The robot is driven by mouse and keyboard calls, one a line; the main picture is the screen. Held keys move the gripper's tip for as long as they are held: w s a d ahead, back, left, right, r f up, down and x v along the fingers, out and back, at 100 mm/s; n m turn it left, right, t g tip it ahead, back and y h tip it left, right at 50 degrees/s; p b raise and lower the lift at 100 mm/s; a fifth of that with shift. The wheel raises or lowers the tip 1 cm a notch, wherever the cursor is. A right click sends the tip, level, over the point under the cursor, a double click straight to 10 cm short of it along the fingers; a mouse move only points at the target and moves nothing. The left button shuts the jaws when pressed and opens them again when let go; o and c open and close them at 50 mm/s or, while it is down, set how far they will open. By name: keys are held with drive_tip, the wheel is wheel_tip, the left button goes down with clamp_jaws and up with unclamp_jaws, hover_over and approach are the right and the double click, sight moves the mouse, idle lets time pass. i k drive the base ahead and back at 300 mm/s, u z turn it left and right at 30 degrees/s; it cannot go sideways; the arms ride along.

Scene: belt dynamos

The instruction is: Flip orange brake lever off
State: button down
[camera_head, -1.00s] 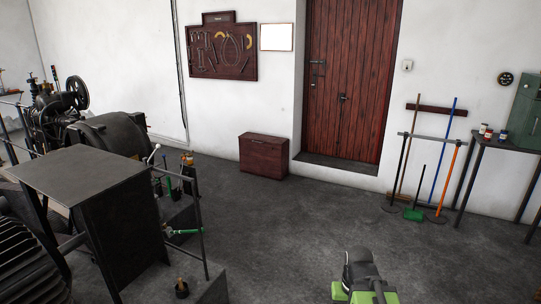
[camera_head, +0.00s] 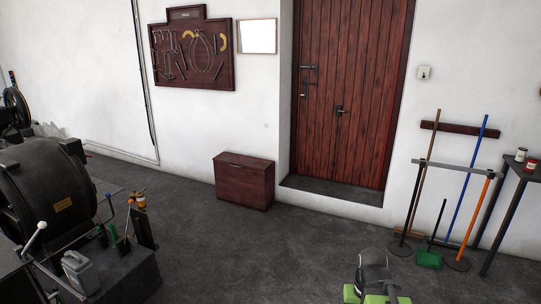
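A dark control block (camera_head: 128,270) stands at the lower left beside a black machine drum. Several small levers rise from it. A small orange part (camera_head: 140,201) shows at its far right end, beside a dark upright plate; it may be the orange brake lever, but it is too small to tell its position. My green and dark arm part shows at the bottom, right of centre, well away from the levers. My gripper's fingers are not visible.
The black machine drum (camera_head: 48,190) fills the left side. A dark red wooden cabinet (camera_head: 243,184) stands against the wall, left of the wooden door (camera_head: 345,90). Brooms and a table (camera_head: 515,172) stand at the right. The grey floor between is clear.

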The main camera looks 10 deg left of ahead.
sight(131, 201)
drive_tip(key=u, duration=0.2)
drive_tip(key=i, duration=2)
drive_tip(key=u, duration=1.4)
drive_tip(key=i, duration=1.25)
drive_tip(key=u, duration=1.25)
drive_tip(key=i, duration=0.8)
drive_tip(key=u, duration=0.35)
